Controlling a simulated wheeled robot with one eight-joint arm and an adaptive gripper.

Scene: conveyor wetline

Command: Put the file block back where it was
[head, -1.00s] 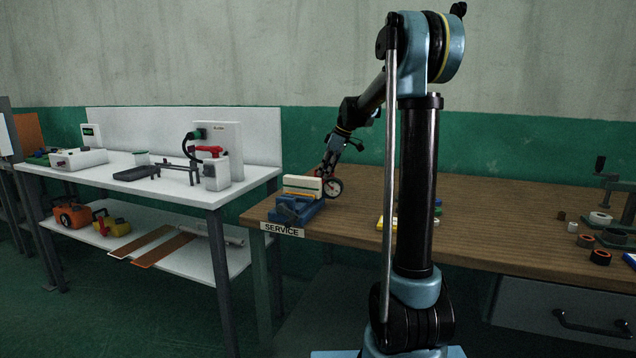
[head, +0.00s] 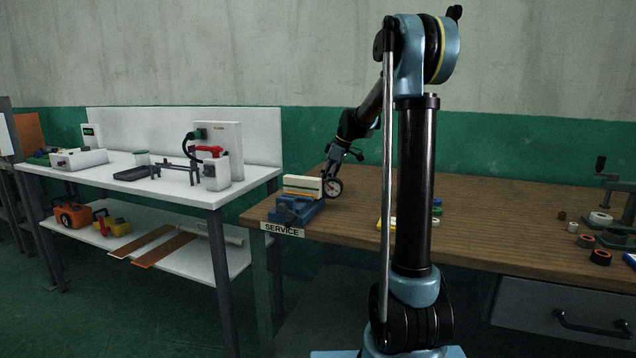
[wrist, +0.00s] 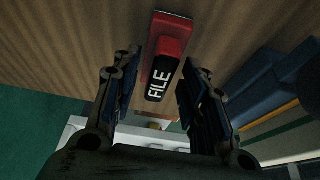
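The file block (wrist: 163,68) is a red piece with a black end lettered "FILE". In the wrist view it lies on the brown wooden bench top, between and beyond my fingertips. My gripper (wrist: 157,75) is open, with a dark finger on each side and a visible gap to the block. I cannot make out the file block in the head view.
A cream block (head: 302,184) sits at the vise. A "SERVICE" label (head: 282,229) is on the bench's front edge. A white table (head: 130,183) with equipment stands to the left. Tape rolls (head: 600,257) and a press stand at the right. The middle of the bench (head: 500,225) is mostly clear.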

